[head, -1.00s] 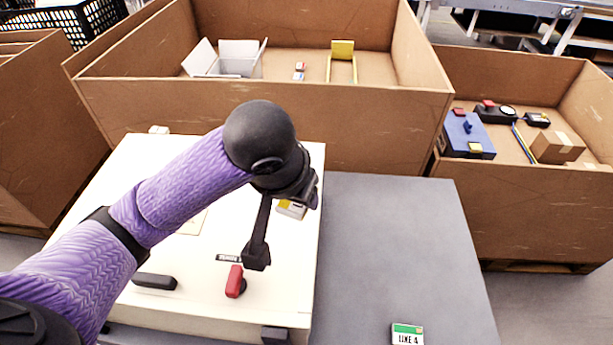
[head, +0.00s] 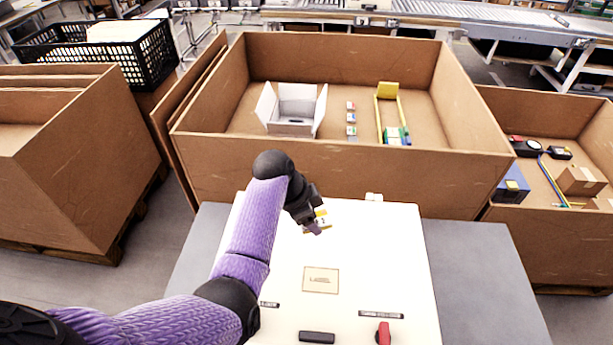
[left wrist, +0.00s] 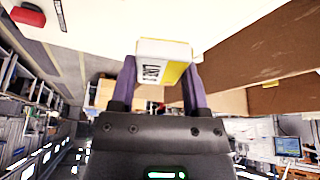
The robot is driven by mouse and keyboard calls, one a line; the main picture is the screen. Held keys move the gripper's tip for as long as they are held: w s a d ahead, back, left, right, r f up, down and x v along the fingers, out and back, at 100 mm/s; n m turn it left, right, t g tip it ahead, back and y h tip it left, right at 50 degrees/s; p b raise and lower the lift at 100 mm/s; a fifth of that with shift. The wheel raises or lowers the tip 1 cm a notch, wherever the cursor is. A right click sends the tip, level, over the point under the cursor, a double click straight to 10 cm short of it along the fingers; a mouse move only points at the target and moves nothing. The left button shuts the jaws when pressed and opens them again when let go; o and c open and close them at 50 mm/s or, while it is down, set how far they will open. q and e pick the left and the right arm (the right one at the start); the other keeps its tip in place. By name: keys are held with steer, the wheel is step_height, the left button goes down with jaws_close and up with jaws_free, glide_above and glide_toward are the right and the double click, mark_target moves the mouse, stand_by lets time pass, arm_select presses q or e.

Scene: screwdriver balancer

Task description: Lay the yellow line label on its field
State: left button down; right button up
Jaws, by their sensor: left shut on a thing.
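The yellow line label (head: 322,219), a small white and yellow block with black print, is held by my left gripper (head: 313,227) above the back part of the white panel. In the left wrist view the label (left wrist: 164,62) sits between the two purple fingers of the gripper (left wrist: 160,84), which are shut on it. A tan square field (head: 321,280) printed with a label word lies on the panel, bare and nearer than the gripper. My right gripper is not in view.
The white panel (head: 375,265) carries a red switch (head: 383,333), a black handle (head: 316,337) and small dark plates. A large cardboard box (head: 345,170) stands close behind it, holding a white carton (head: 293,108) and small blocks. Grey tabletop (head: 478,270) is clear at right.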

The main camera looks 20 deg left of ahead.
mark_target(322, 280)
arm_select(q)
steer(key=s+d+f+m+p, duration=0.1)
steer(key=s, duration=0.1)
steer(key=s+d+f+m+g+p, duration=0.1)
steer(key=s+f, duration=0.1)
steer(key=s+d+f+m, duration=0.1)
steer(key=d+m, duration=0.1)
steer(key=shift+s+f+g+h+p, duration=0.15)
steer(key=shift+s+g+h+p, duration=0.15)
steer(key=shift+s+h+p, duration=0.1)
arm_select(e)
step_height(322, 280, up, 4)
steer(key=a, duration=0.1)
arm_select(q)
steer(key=shift+f, duration=0.35)
step_height(322, 280, down, 3)
steer(key=b, duration=0.4)
steer(key=shift+f, duration=0.1)
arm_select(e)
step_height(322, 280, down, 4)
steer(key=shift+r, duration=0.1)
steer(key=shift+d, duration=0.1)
arm_select(q)
steer(key=shift+a+r, duration=0.1)
steer(key=shift+r, duration=0.1)
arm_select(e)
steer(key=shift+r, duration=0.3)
arm_select(q)
steer(key=shift+f, duration=0.1)
